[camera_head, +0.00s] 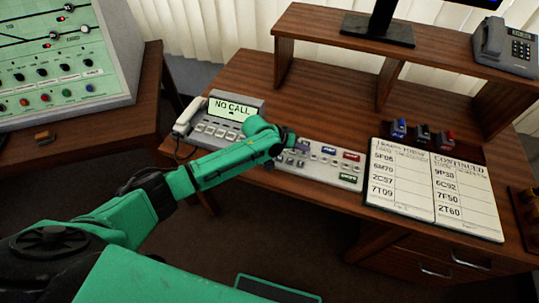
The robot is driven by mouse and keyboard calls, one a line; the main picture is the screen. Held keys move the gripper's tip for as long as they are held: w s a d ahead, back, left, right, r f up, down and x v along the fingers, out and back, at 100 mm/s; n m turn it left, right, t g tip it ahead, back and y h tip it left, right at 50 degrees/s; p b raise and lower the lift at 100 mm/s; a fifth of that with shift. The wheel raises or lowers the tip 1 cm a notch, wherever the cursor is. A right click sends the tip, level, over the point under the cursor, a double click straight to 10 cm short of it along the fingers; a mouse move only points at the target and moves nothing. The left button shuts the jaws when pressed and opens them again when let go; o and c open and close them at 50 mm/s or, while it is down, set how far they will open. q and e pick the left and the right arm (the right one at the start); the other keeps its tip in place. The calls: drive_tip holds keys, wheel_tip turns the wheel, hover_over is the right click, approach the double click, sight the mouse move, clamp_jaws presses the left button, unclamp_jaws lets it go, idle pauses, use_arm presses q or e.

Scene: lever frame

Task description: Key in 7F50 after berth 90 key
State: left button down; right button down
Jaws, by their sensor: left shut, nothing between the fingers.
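A grey key panel (325,163) lies on the wooden desk, with small round keys and blue, red and green labelled keys. Its left end is partly hidden by my left gripper (290,141), which is shut and empty over that end. I cannot tell whether the fingertips touch a key. A paper register (434,190) lies open to the right of the panel. Its right page lists 9P33, 6C92, 7F50 and 2T60. The key labels are too small to read, so I cannot pick out the berth 90 key. My right gripper is not in view.
A phone unit (236,108) with a white handset reads NO CALL, left of the panel. Stamps (424,134) stand behind the register. A raised shelf (425,45) holds a monitor stand and a grey telephone (505,47). A signal panel (65,60) stands far left.

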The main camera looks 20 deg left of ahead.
use_arm(q)
drive_tip(key=shift+a, duration=0.1)
drive_tip(key=shift+f, duration=0.35)
drive_tip(key=shift+f+b, duration=0.4)
idle(0.6)
drive_tip(key=shift+r, duration=0.1)
drive_tip(key=shift+r+p, duration=0.75)
drive_tip(key=shift+p, duration=0.15)
